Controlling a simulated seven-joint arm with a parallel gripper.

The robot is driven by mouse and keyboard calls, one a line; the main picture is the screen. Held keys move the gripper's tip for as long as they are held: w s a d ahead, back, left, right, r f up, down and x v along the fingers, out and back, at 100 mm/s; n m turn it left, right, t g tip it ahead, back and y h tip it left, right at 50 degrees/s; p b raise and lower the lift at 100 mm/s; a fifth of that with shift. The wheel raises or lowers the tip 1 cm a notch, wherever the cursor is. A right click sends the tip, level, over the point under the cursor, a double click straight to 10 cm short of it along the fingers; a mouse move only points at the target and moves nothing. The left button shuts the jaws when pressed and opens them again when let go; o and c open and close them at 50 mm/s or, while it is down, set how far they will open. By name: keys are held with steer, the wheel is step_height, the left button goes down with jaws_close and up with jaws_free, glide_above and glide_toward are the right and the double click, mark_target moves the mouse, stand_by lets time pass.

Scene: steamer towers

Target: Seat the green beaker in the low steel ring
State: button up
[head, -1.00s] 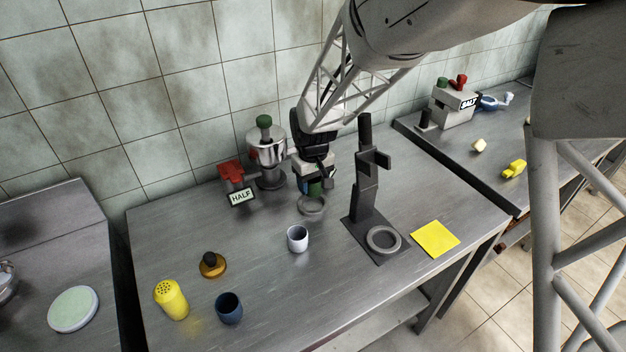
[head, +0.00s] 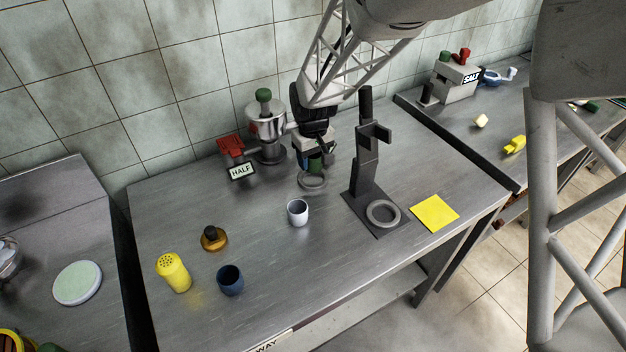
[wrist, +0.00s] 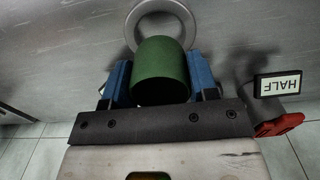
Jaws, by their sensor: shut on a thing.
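The green beaker (wrist: 160,72) is between the blue fingers of my gripper (wrist: 160,85) in the wrist view. My gripper is shut on it. In the head view, my gripper (head: 315,160) is at the back middle of the steel table, and a little of the green beaker (head: 316,168) shows below it. A low steel ring (head: 312,182) is just in front of and below the beaker. In the wrist view, the ring (wrist: 133,22) is partly hidden behind the beaker. The beaker appears outside the ring; its exact height above the table is unclear.
A dark stand (head: 364,170) with a ring (head: 383,213) at its base is to the right. A "HALF" sign (head: 241,171), red-topped thing (head: 230,146) and steel pot (head: 266,125) are close on the left.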

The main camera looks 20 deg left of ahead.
mark_target(313, 170)
steer(key=shift+f, duration=0.25)
steer(key=shift+f, duration=1.05)
steer(key=shift+f, duration=1.05)
stand_by(1.6)
steer(key=o, duration=1.4)
steer(key=shift+o, duration=0.2)
steer(key=shift+r, duration=0.1)
steer(key=shift+r, duration=3.8)
